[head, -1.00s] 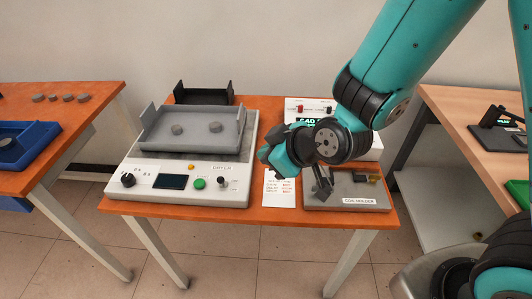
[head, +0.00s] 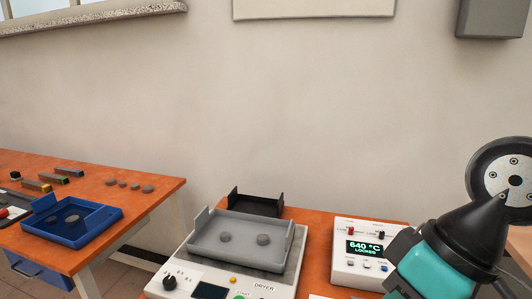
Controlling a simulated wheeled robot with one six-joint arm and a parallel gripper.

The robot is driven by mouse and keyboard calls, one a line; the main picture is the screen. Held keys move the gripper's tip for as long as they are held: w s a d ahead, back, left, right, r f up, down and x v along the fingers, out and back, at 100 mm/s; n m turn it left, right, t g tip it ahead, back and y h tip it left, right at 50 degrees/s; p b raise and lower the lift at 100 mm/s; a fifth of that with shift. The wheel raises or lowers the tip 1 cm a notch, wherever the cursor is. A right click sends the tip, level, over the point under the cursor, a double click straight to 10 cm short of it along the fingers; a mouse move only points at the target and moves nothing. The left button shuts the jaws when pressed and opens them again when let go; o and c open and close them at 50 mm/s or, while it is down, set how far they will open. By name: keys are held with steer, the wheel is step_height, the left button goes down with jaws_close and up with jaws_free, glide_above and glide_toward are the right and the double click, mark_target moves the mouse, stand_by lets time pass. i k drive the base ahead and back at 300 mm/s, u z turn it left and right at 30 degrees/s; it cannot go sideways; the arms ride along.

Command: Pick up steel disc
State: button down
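Two grey discs, a smaller one (head: 225,237) and a larger one (head: 263,240), lie apart in the grey tray (head: 205,226) on top of the dryer. Which one is the steel disc cannot be told by look. My arm shows at the lower right, but my gripper's fingers are outside the picture.
The white heater box (head: 343,261) reads 640 °C LOCKED and stands right of the dryer (head: 285,284). A black tray (head: 256,205) is behind the grey tray. A gap separates the left table (head: 165,192) from the middle table (head: 318,226).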

mark_target(263, 239)
steer(key=u, duration=0.5)
steer(key=k, duration=0.6)
steer(key=u, duration=1.25)
steer(key=i, duration=1.45)
steer(key=z, duration=0.85)
steer(key=i, duration=0.55)
steer(key=z, duration=0.55)
